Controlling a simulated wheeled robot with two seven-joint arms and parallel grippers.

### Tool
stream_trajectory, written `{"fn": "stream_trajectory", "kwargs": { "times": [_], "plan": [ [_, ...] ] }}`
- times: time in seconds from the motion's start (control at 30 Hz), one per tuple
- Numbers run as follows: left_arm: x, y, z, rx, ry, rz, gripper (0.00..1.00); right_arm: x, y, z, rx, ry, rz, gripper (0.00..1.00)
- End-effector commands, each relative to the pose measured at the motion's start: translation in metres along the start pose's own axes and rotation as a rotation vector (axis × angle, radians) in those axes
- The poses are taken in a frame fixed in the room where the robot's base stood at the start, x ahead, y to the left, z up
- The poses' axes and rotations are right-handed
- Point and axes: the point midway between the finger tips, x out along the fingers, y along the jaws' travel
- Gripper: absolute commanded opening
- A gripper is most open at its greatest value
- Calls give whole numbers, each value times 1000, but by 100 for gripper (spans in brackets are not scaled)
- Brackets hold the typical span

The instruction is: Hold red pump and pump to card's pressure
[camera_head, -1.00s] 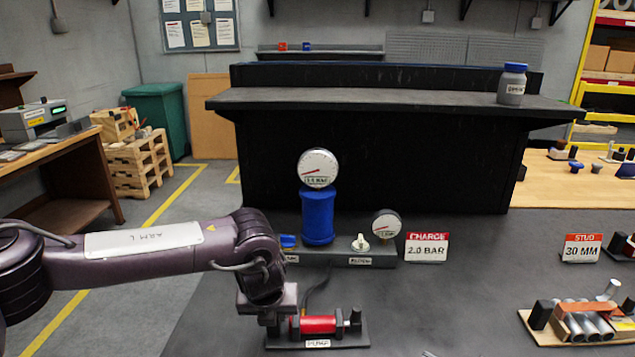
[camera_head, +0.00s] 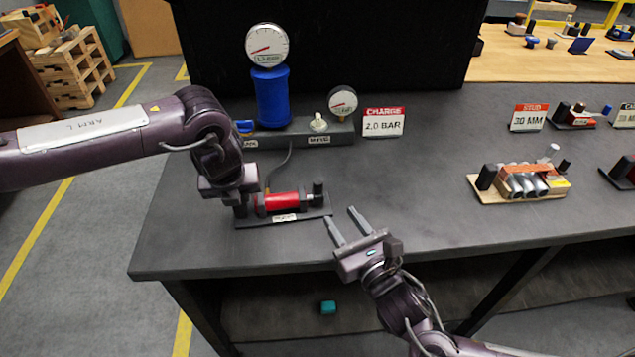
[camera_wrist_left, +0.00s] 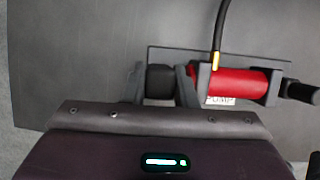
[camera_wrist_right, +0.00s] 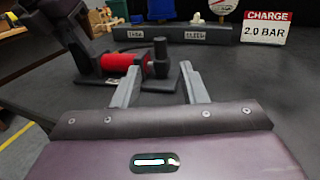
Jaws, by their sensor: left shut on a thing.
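The red pump (camera_head: 285,202) lies on a dark base on the bench, with a hose at its left end and a black handle (camera_head: 318,190) at its right. My left gripper (camera_head: 241,207) is shut on the black block (camera_wrist_left: 160,82) at the pump's left end. My right gripper (camera_head: 341,217) is open and empty, just right of the pump; in the right wrist view the handle (camera_wrist_right: 160,50) stands ahead between its fingers, apart from them. The card (camera_head: 383,123) reads "CHARGE 2.0 BAR". The large gauge (camera_head: 267,44) tops a blue cylinder (camera_head: 271,97); its needle points lower left.
A smaller gauge (camera_head: 342,100), a white knob (camera_head: 319,122) and a blue lever (camera_head: 245,126) sit on the grey manifold behind the pump. A wooden tray of metal cylinders (camera_head: 520,183) is to the right. The bench between is clear.

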Motion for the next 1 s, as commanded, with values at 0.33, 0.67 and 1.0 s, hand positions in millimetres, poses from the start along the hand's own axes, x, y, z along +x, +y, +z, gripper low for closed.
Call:
{"fn": "stream_trajectory", "kwargs": {
  "times": [0.33,0.67,1.0],
  "plan": [
    [2,0,-4,2,8,0,0,53,1,1,0,2,-10,39],
    [2,0,-4,2,8,0,0,108,1,0,1,4,-9,39],
    [2,0,-4,2,8,1,0,119,0,-1,2,5,-9,39]
  ]
}}
